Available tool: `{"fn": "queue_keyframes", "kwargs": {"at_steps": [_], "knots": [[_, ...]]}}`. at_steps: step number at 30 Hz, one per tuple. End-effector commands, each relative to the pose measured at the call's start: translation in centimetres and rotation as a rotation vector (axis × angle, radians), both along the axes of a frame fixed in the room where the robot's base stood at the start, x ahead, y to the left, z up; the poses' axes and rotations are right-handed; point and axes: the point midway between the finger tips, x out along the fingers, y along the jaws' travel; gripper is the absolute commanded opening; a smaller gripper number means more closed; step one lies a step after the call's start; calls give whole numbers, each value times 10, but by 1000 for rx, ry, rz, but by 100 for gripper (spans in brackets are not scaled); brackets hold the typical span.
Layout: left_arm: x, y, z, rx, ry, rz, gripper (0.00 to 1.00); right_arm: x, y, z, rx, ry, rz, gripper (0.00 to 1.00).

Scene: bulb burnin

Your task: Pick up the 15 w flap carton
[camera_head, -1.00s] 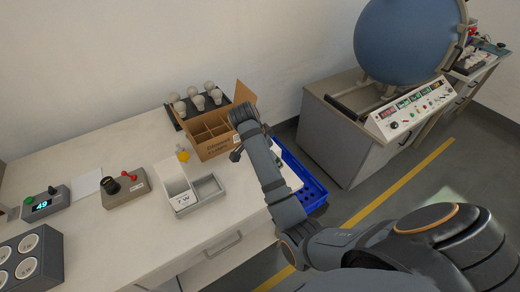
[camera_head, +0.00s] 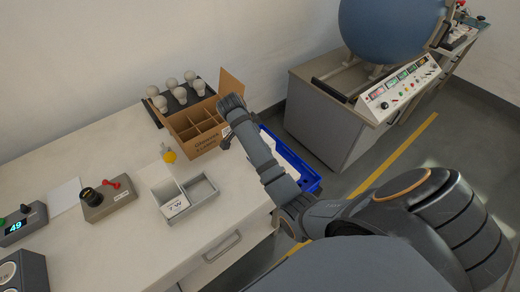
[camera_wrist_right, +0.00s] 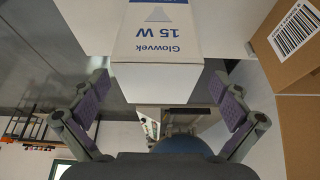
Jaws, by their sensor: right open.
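The 15 W carton (camera_wrist_right: 155,45) fills the upper middle of the right wrist view. It is white with blue print reading "Glowvek 15 W", upside down in the picture. My right gripper (camera_wrist_right: 158,92) is open, with one finger to each side of the carton's near end in the picture. I see no finger touching it. In the head view my right gripper (camera_head: 228,142) is beside the cardboard box and mostly hidden by my own arm. I cannot make out the 15 W carton there. My left gripper is not in view.
An open divided cardboard box (camera_head: 198,141) stands beside my right gripper, with a bulb rack (camera_head: 180,95) behind. A blue crate (camera_head: 309,181) is right of the table.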

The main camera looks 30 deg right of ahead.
Motion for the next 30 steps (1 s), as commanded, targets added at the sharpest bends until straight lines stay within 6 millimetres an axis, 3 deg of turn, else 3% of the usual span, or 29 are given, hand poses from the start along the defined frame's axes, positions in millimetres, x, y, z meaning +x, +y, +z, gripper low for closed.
{"fn": "queue_keyframes", "kwargs": {"at_steps": [3,7,15,26,30], "knots": [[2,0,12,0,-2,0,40,-3,-16,-13,-2,6,-1,100],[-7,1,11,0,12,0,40,-2,-21,-31,-1,3,-1,100],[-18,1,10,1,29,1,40,-1,-22,-36,1,0,0,99],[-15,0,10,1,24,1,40,-1,-22,-36,0,0,0,50],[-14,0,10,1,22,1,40,-1,-22,-36,0,0,0,50]]}}
